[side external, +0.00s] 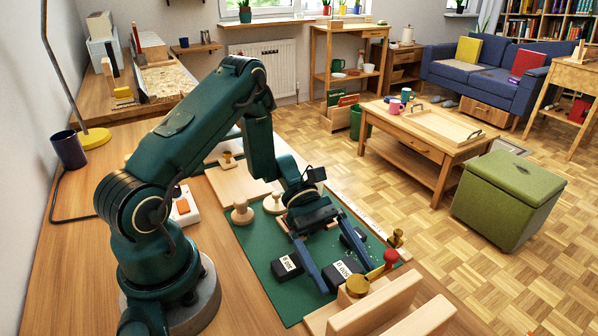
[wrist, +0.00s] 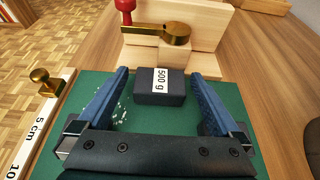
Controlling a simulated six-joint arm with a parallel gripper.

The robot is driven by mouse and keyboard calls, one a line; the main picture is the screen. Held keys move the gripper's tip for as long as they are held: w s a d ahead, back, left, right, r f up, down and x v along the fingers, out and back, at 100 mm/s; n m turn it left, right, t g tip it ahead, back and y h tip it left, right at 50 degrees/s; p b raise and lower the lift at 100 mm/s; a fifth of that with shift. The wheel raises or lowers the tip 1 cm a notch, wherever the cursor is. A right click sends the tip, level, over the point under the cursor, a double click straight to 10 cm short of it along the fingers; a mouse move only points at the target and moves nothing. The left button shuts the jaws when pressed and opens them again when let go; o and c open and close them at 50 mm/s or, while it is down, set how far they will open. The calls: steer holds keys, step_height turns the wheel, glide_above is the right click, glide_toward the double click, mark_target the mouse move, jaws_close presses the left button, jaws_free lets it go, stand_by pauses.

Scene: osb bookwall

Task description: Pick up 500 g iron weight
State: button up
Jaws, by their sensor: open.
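The 500 g iron weight (side external: 346,276) is a dark block with a white label, lying on the green mat (side external: 257,246). In the wrist view the weight (wrist: 148,86) shows between my two blue fingers, near their tips, with its label facing up. My gripper (side external: 350,279) is open, its fingers slanting down towards the weight. In the wrist view my gripper (wrist: 160,76) shows a gap on each side of the weight. How high the fingertips are above the mat is hard to tell.
A wooden stand (side external: 388,306) with a brass piece (wrist: 172,34) and a red-knobbed piece (side external: 390,257) is close beyond the weight. A ruler (wrist: 38,134) runs along the mat's edge.

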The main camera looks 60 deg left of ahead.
steer(key=shift+d+f, duration=0.2)
steer(key=shift+d, duration=0.2)
jaws_close()
steer(key=shift+r, duration=0.15)
